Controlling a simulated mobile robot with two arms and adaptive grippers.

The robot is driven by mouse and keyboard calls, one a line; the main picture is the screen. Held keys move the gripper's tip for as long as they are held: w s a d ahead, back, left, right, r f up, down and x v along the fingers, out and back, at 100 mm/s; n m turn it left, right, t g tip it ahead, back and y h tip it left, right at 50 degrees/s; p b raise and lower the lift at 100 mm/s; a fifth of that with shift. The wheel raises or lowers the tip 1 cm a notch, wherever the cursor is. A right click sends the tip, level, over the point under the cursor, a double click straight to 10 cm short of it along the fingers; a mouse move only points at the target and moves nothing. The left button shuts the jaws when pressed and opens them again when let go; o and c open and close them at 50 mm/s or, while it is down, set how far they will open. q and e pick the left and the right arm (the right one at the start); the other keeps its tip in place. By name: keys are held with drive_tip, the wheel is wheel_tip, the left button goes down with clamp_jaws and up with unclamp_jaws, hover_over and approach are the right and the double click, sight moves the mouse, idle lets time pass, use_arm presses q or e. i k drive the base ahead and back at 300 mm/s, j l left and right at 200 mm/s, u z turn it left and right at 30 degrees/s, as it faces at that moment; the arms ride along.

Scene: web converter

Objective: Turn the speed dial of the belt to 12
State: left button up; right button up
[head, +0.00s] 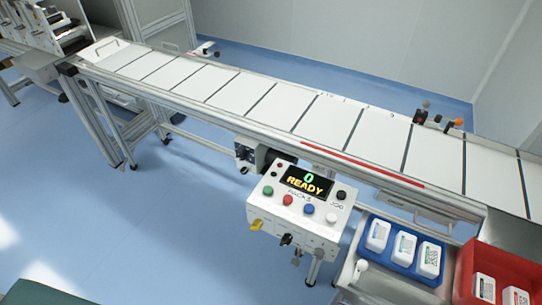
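The belt (235,90) of a long conveyor runs from the upper left to the right, white with dark cross lines. A white control box (258,212) stands in front of it. Its display (307,180) reads 0 and READY. The box has green, red, blue, white and black buttons. I cannot tell which knob is the speed dial, and no scale is readable. Neither gripper is in view.
A blue tray (378,258) and a red tray (464,269), each holding white labelled packs, stand right of the box. Small knobs (421,117) stick up at the belt's far edge. The blue floor (150,220) left of the box is clear.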

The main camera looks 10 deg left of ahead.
sight(242, 156)
drive_tip(key=j+z, duration=0.35)
drive_tip(key=j, duration=0.2)
drive_tip(key=j+z, duration=0.35)
drive_tip(key=j, duration=0.25)
drive_tip(key=j+z, duration=0.3)
drive_tip(key=j, duration=0.25)
